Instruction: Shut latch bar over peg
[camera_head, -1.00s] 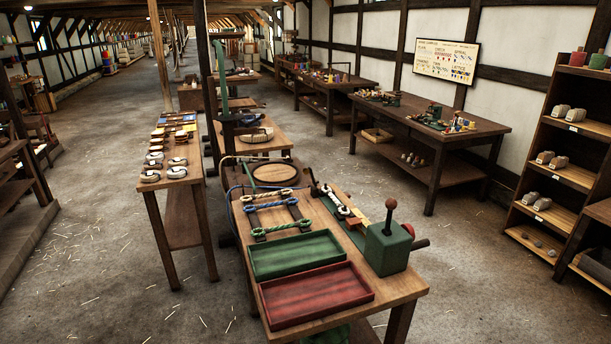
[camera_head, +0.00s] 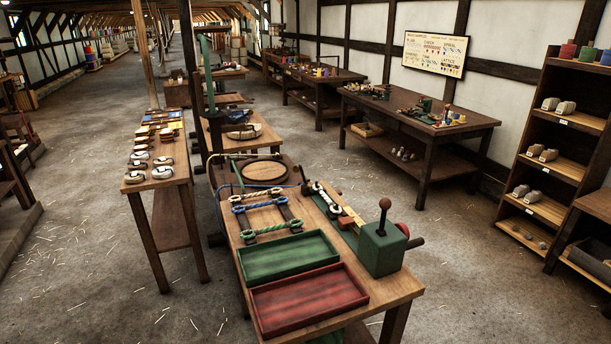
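A green box-shaped device (camera_head: 381,252) stands at the right edge of the near bench. An upright lever with a round brown knob (camera_head: 385,203) rises from its top, and a dark handle sticks out on its right side. A narrow green rail (camera_head: 346,224) runs back from it, carrying pale and metal pieces and a wooden block (camera_head: 351,217). The latch bar and peg are too small to tell apart from these parts. My gripper is not in view.
A red tray (camera_head: 308,321) and a green tray (camera_head: 288,276) lie at the bench's front. Behind them, green, blue and tan rope pieces (camera_head: 271,229) lie across dark strips. A narrow table (camera_head: 162,175) stands left. A shelf (camera_head: 541,193) stands right. The floor between is mostly open.

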